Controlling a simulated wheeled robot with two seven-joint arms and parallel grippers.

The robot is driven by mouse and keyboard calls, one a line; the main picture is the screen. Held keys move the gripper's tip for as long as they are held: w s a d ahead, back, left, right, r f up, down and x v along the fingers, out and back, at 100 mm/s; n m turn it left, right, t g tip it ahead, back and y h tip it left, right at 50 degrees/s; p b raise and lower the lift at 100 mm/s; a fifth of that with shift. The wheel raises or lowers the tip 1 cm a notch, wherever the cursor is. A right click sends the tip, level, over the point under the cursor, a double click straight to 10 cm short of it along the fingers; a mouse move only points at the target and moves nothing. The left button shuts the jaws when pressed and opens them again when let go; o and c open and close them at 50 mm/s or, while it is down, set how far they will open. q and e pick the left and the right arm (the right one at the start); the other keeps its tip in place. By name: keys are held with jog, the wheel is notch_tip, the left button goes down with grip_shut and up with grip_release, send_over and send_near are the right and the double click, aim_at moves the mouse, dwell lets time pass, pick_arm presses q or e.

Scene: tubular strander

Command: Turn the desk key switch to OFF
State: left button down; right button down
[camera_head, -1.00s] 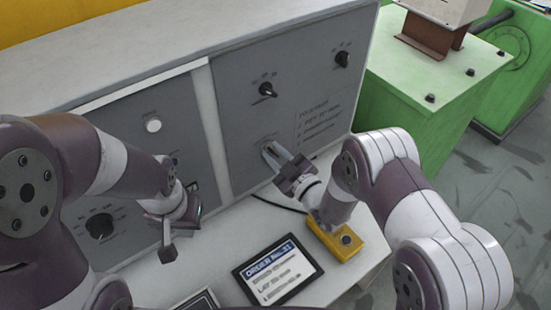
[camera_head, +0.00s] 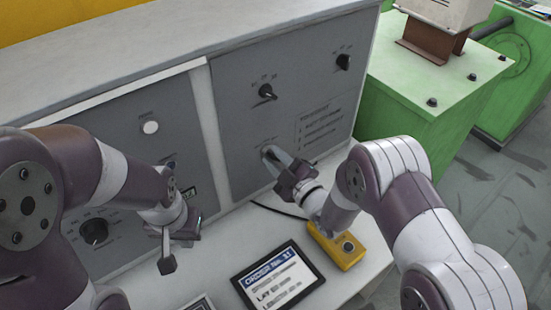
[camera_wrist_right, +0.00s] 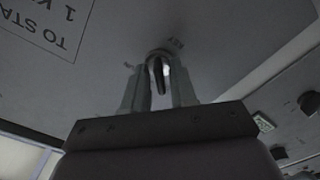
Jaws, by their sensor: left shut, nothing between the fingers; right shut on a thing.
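The desk key switch (camera_head: 264,152) is low on the right-hand grey panel, mostly covered by my right gripper (camera_head: 273,156). In the right wrist view the dark key (camera_wrist_right: 158,76) stands between the two fingers of my right gripper (camera_wrist_right: 159,88), in front of a round collar. The fingers are shut on the key. My left gripper (camera_head: 167,262) is shut and empty, hanging in front of the left-hand panel, apart from the controls.
Two black rotary knobs, one central (camera_head: 266,92) and one at right (camera_head: 343,62), sit above the key switch. A white button (camera_head: 150,127) is on the left panel. The desk top holds an order display (camera_head: 278,276) and a yellow button box (camera_head: 338,246) below my right arm.

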jog(key=c, duration=1.3)
grip_release()
jog(key=shift+s+f, duration=0.15)
jog(key=shift+f, duration=0.1)
jog(key=shift+o, duration=0.3)
jog(key=shift+d+r, duration=0.1)
jog(key=shift+r, duration=0.05)
jog(key=b+v, duration=0.2)
jog(key=v, duration=1)
jog(key=shift+s+d, duration=0.15)
jog(key=shift+s, duration=0.2)
